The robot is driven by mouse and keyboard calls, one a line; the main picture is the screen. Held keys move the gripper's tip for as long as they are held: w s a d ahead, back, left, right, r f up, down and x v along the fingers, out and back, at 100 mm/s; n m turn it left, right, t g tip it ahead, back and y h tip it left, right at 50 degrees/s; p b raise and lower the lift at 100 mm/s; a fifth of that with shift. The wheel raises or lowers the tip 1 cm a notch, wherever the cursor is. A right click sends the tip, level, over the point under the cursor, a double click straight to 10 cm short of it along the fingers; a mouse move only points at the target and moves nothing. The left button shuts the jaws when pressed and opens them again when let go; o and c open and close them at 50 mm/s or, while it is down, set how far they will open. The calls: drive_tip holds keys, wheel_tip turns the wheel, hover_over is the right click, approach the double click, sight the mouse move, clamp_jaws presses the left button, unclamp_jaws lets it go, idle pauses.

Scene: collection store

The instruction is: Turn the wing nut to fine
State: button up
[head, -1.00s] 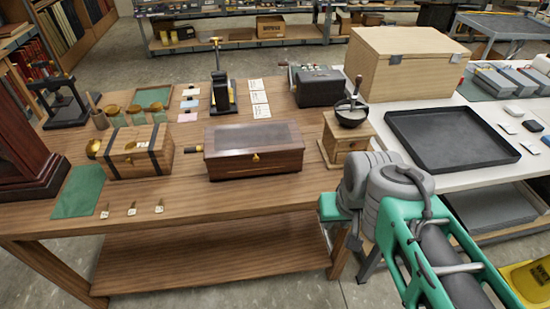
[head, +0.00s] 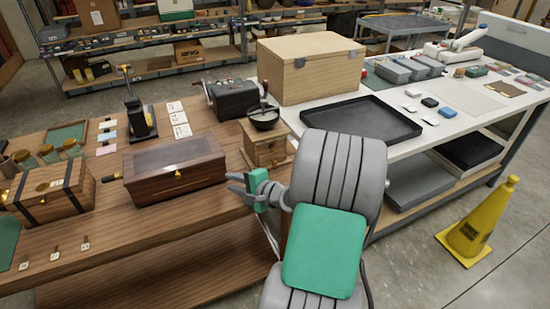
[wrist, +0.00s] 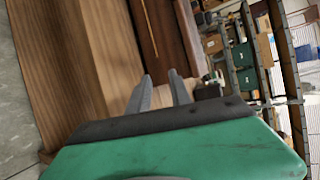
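A small wooden mill (head: 262,146) with a dark bowl (head: 264,117) and a crank handle on top stands at the right end of the wooden table. It has a small drawer in front. I cannot make out a wing nut on it; it is too small or hidden. My gripper (head: 229,183) points left at the table's front edge, in front of the mill and near the right end of a glass-topped wooden box (head: 175,182). Its two fingers stand apart and empty in the wrist view (wrist: 163,78). The mill is not clear in the wrist view.
The wooden table (head: 130,232) has a bare strip along its front. A banded chest (head: 52,192) stands left, and a dark machine (head: 234,98) behind the mill. A white table to the right bears a black tray (head: 362,125) and a large wooden box (head: 311,69). A yellow cone (head: 478,225) stands on the floor.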

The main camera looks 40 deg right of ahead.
sight(274, 150)
drive_tip(key=s+d+m+t+h, duration=0.1)
drive_tip(key=s+d+m+h, duration=0.1)
drive_tip(key=d, duration=0.3)
drive_tip(key=s+d+m+t+h, duration=0.1)
drive_tip(key=s+d+m+h, duration=0.1)
drive_tip(key=d+m, duration=0.3)
drive_tip(key=s+d+r+m+t+h, duration=0.1)
drive_tip(key=s+d+m+h, duration=0.1)
drive_tip(key=d+m+h, duration=0.1)
drive_tip(key=shift+s+d+m+t, duration=0.15)
drive_tip(key=shift+s+d+m, duration=0.05)
drive_tip(key=shift+d+m, duration=0.2)
drive_tip(key=shift+s+d+m+t, duration=0.15)
drive_tip(key=shift+d+m, duration=0.15)
drive_tip(key=shift+d, duration=0.2)
drive_tip(key=shift+w+d+r+h, duration=0.15)
drive_tip(key=shift+d+h, duration=0.1)
drive_tip(key=shift+h, duration=0.05)
drive_tip(key=p+x, duration=0.1)
drive_tip(key=x, duration=0.6)
drive_tip(key=shift+w+a, duration=0.1)
drive_tip(key=shift+w, duration=0.05)
drive_tip(key=shift+c, duration=0.6)
clamp_jaws()
